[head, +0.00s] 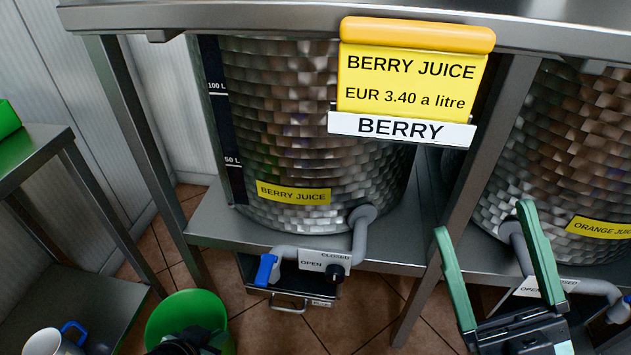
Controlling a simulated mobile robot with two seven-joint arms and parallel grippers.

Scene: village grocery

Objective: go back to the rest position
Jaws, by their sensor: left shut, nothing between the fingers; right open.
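My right gripper (483,218) is at the lower right, its two green fingers pointing up and spread apart with nothing between them. It shows in front of the frame of the steel stand and beside the orange juice tank. My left gripper (188,343) shows only as a dark part at the bottom edge, in front of the green bucket. It is shut and holds nothing that I can see. Most of it is cut off by the picture's edge.
The orange juice tank (560,150) is at right. A green bucket (185,310) is below. A white mug (45,343) is on the left shelf.

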